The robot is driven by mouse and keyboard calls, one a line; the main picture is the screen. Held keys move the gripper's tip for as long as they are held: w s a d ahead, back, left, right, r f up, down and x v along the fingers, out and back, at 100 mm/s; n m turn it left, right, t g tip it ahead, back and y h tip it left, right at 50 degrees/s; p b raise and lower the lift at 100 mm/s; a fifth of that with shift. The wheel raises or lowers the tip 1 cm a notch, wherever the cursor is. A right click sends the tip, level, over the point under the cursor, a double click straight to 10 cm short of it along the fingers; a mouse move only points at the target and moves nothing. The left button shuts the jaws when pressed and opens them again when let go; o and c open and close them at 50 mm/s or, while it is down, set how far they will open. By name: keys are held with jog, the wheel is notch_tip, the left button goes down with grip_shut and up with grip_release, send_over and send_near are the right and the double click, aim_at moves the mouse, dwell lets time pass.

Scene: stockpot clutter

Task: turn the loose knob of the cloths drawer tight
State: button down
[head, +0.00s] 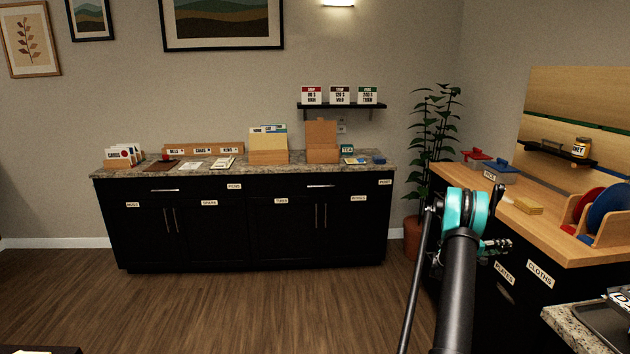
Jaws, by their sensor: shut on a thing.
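The cloths drawer is in the black front of the right-hand cabinet, marked by a white CLOTHS label (540,274). A PLATES label (504,272) sits to its left. My gripper (497,246) is small and partly hidden behind my black and teal arm, at the cabinet front just below the wooden top's edge. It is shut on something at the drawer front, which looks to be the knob. The knob itself cannot be made out, nor whether it sits tight or loose.
A granite top with a dark tray (600,325) juts in at lower right. A potted plant (432,130) stands behind.

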jog(key=m, duration=0.4)
jog(key=shift+m, duration=0.3)
jog(key=c, duration=1)
grip_release()
jog(key=shift+c, duration=0.2)
jog(key=n, duration=1.1)
jog(key=shift+n, duration=0.4)
jog(key=n, duration=0.5)
jog(key=shift+n, duration=0.3)
jog(key=n, duration=0.5)
jog(key=shift+n, duration=0.3)
